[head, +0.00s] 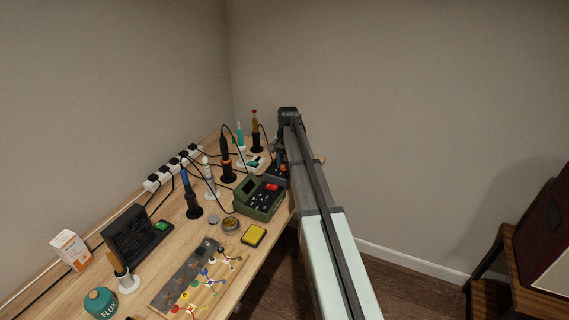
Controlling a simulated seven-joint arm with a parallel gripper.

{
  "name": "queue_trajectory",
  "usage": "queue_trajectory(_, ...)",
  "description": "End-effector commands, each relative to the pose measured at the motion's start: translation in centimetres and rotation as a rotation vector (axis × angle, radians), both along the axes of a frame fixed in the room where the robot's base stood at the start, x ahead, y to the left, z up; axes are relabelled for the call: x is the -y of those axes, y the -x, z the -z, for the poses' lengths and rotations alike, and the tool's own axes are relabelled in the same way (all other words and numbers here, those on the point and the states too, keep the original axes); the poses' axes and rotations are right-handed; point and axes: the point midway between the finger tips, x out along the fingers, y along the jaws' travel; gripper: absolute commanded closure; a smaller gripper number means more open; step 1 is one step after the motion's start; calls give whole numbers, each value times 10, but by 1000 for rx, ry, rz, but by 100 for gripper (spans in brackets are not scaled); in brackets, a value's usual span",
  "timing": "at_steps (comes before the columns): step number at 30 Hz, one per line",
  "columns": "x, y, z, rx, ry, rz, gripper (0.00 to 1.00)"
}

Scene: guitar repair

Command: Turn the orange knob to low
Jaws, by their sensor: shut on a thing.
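My arm reaches across the right end of the bench to the far corner. My gripper (280,160) points down over a small dark station (271,174), partly hidden by the arm. It is shut at the station's controls. The arm covers the rest, so the knob's setting cannot be read.
A green station (260,198) stands just in front. Soldering irons in holders, including a blue-handled one (188,190) and an orange-collared one (226,160), stand to the left with cables. A yellow sponge (254,235) lies nearer.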

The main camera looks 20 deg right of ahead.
Motion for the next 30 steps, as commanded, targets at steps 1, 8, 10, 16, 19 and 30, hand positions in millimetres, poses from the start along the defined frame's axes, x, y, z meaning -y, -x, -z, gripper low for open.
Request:
queue_trajectory(1,0,0,0,1,0,2,100)
queue_trajectory(8,0,0,0,1,0,3,100)
queue_trajectory(10,0,0,0,1,0,2,100)
queue_trajectory(16,0,0,0,1,1,2,54)
queue_trajectory(19,0,0,0,1,1,2,44)
queue_trajectory(30,0,0,-6,1,1,2,44)
